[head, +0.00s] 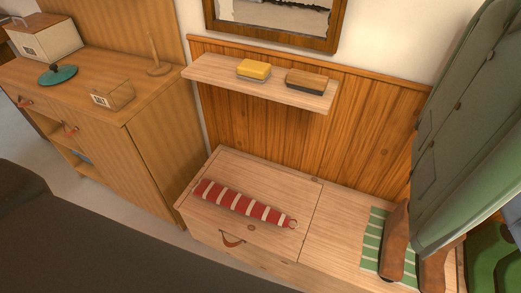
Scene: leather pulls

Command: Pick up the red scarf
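The red scarf (240,204) is a rolled red bundle with pale stripes. It lies at a slant on the left part of the wooden bench top (318,213), in the lower middle of the head view. A small ring shape shows at its right end. Nothing covers it and nothing touches it from above. Neither of my grippers shows in this view.
A leather pull (232,239) is on the bench front. Right of the scarf are a green striped cloth (372,238), brown upright shapes (395,243) and a large green coat (465,130). A shelf (215,72) holds two brushlike blocks. A cabinet (140,130) stands left.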

